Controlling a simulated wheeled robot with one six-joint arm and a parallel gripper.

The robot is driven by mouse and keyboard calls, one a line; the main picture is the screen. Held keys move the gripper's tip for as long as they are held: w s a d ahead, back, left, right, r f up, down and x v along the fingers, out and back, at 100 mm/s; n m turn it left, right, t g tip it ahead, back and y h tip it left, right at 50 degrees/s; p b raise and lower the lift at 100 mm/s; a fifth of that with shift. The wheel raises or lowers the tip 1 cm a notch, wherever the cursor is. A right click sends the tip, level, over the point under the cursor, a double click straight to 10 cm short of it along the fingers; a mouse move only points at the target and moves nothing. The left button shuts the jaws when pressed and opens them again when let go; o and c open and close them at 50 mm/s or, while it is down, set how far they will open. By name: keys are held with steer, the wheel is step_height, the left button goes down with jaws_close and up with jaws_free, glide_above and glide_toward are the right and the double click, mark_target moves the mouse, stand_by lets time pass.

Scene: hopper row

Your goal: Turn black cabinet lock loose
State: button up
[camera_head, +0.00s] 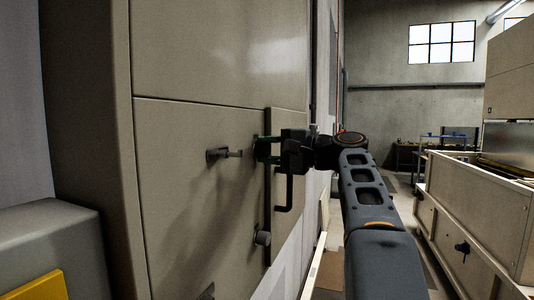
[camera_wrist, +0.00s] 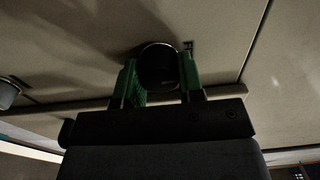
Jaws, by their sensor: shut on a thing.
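The black cabinet lock (camera_wrist: 158,62) is a round dark knob on the beige cabinet panel in the wrist view. My gripper (camera_wrist: 159,74) has its two green fingers on either side of it and is shut on it. In the head view my gripper (camera_head: 268,149) reaches in from the right to the panel. There the lock is hidden by the fingers and the dark gripper body.
The beige cabinet (camera_head: 190,120) fills the left. Beige machinery (camera_head: 460,220) stands across the aisle at right.

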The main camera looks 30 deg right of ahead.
stand_by(0.5)
steer(key=o, duration=0.9)
steer(key=v, duration=1.4)
steer(key=shift+b, duration=0.35)
steer(key=shift+a, duration=0.1)
